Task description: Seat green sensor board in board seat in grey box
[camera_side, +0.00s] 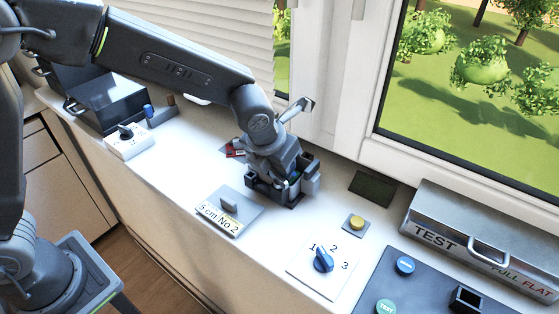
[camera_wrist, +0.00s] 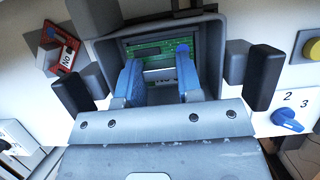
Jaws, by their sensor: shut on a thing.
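The grey box (camera_wrist: 213,28) stands open below my wrist camera, its walls framing the view. The green sensor board (camera_wrist: 150,48) shows inside the box opening, between and beyond my blue fingertips. My gripper (camera_wrist: 158,72) reaches down into the box and is shut on the board. In the side view my gripper (camera_side: 287,180) is at the grey box (camera_side: 293,197) on the white sill and hides most of its inside. The board seat is hidden under the board and fingers, so I cannot tell whether the board lies flat in it.
A red part (camera_wrist: 58,50) lies left of the box. A yellow button (camera_side: 356,222) and a blue rotary knob (camera_side: 323,260) stand to the right. A label plate (camera_side: 228,212) is in front. A dark green square (camera_side: 373,187) and a TEST case (camera_side: 480,240) lie farther right.

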